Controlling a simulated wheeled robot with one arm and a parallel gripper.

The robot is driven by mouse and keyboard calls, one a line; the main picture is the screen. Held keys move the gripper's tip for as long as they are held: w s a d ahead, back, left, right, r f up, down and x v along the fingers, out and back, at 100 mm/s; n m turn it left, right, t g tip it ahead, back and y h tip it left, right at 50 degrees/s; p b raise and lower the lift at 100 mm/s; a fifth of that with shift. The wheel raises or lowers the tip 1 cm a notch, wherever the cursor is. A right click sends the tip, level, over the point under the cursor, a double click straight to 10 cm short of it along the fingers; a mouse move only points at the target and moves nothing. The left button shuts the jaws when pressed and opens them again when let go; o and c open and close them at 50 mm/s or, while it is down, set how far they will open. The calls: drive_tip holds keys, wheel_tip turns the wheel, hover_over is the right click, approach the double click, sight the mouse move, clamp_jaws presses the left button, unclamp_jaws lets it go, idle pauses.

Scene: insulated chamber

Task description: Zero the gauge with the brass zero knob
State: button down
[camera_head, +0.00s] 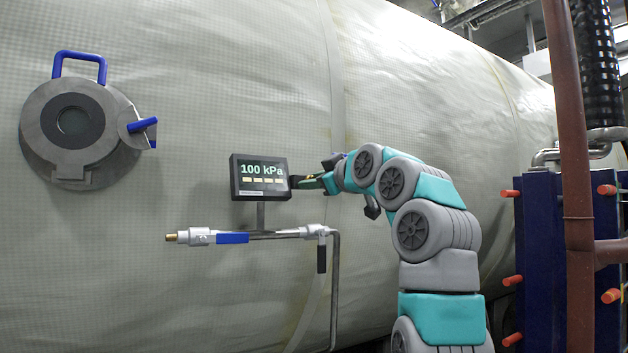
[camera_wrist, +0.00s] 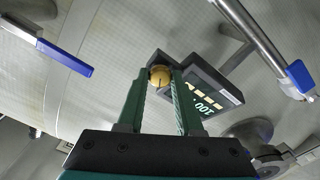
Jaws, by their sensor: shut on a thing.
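The gauge (camera_head: 259,177) is a dark box with a lit display reading "100 kPa", with a row of small pale bars below the number. It stands on a short post above a pipe. In the wrist view the gauge (camera_wrist: 203,88) appears turned, its display facing down and right. The brass zero knob (camera_wrist: 160,76) is a round gold piece with a dark line on its face, at the side of the gauge. My gripper (camera_wrist: 160,80) has its two green fingers shut on the knob. In the head view my gripper (camera_head: 310,182) reaches the gauge's right side, and the knob is hard to make out.
Below the gauge runs a pipe (camera_head: 270,235) with a blue-handled valve (camera_head: 232,238) and a dark handle (camera_head: 321,259). A round hatch (camera_head: 78,132) with blue handles is at left on the insulated wall. A blue panel unit (camera_head: 553,260) and a rusty pipe (camera_head: 571,130) stand at right.

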idle(0.3)
drive_tip(key=c, duration=0.6)
unclamp_jaws()
drive_tip(key=b+v, duration=0.2)
drive_tip(key=v, duration=0.5)
drive_tip(key=shift+s+d, duration=0.2)
drive_tip(key=shift+s, duration=0.15)
